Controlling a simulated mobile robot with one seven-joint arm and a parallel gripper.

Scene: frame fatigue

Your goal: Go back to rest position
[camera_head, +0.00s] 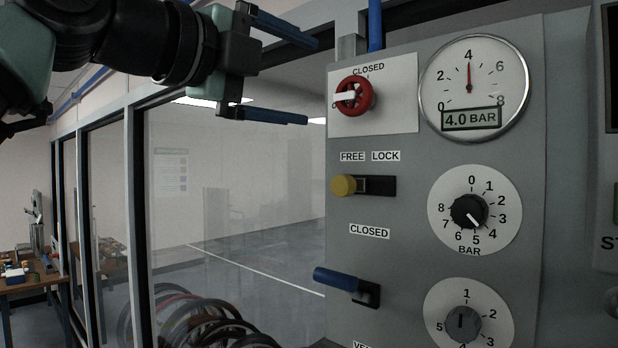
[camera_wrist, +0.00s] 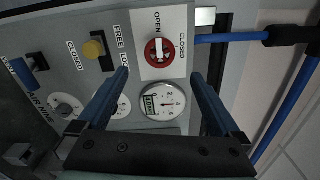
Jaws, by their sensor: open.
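My gripper (camera_head: 312,80) is at the upper left in the head view, its two blue fingers spread apart with nothing between them. It is apart from the grey control panel (camera_head: 400,215), left of the red rotary valve (camera_head: 352,96). The valve's white handle points to the left, and a CLOSED label is above it. In the wrist view the blue fingers (camera_wrist: 162,75) stand wide apart, with the red valve (camera_wrist: 158,52) and the gauge (camera_wrist: 162,101) seen between them.
The gauge (camera_head: 472,88) reads 4.0 BAR. Below the valve are a yellow knob (camera_head: 344,185) beside FREE and LOCK labels, a blue lever (camera_head: 336,279) and two dials, one a black knob (camera_head: 469,211). Coiled hoses (camera_head: 205,322) and a workbench (camera_head: 30,283) are at left.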

